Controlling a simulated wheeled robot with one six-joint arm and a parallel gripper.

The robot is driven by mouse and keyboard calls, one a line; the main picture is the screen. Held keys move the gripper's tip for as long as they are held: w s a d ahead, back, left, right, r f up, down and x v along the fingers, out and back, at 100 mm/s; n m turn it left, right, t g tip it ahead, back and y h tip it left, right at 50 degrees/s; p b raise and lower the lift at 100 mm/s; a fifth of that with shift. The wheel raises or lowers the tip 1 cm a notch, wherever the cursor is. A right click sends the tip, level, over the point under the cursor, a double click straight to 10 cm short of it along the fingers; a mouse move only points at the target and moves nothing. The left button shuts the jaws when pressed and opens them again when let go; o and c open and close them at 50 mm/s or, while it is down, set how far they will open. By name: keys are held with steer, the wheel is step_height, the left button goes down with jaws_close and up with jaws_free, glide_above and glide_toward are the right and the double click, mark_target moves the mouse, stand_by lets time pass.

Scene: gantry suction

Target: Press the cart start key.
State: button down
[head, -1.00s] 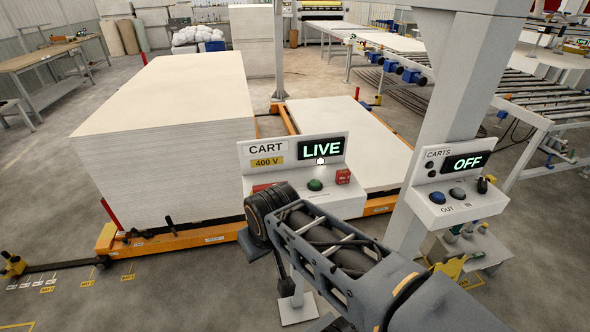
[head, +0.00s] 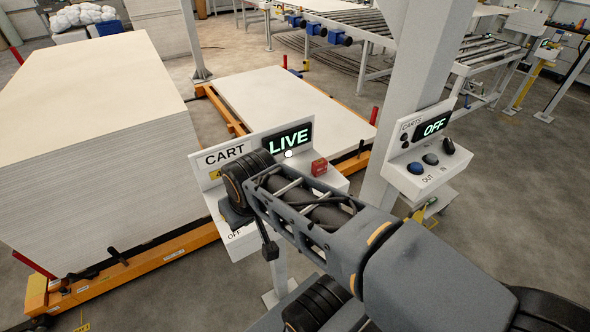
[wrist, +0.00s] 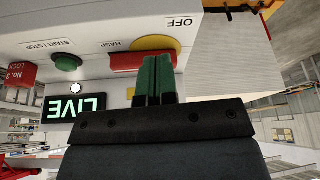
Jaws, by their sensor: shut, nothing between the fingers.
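The white cart control box (head: 222,160) carries a sign reading CART and a display (head: 288,140) reading LIVE. In the wrist view the box is upside down, with a green button (wrist: 67,62) labelled START / STOP. My arm hides this button in the head view. My gripper (wrist: 158,60) is shut and empty, its green fingertips in front of the red hasp part (wrist: 128,61) and yellow disc (wrist: 153,43). The green button lies left of the fingertips in that view, apart from them. Whether the fingertips touch the box cannot be told.
A red lock block (head: 319,166) sits on the cart box and also shows in the wrist view (wrist: 21,74). A second box (head: 418,178) marked CARTS reads OFF and has OUT and IN buttons. A column (head: 385,110) stands beside it. Board stacks (head: 90,120) fill the left.

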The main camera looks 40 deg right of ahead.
steer(key=w+d+r+n+g+p, duration=0.1)
steer(key=d+r+n, duration=0.3)
steer(key=d+n, duration=0.4)
steer(key=w+d+r+n+g+p, duration=0.2)
steer(key=w+d+r+n+p, duration=0.2)
steer(key=d+n, duration=0.4)
steer(key=d+r, duration=0.1)
steer(key=d, duration=0.2)
steer(key=shift+w+d+r+g+y, duration=0.25)
steer(key=shift+w+d+g+y, duration=0.05)
steer(key=shift+w+y, duration=0.1)
steer(key=f, duration=0.4)
steer(key=f+p, duration=0.1)
steer(key=f, duration=0.4)
steer(key=a+f+p, duration=0.1)
steer(key=f, duration=0.4)
steer(key=shift+w, duration=0.35)
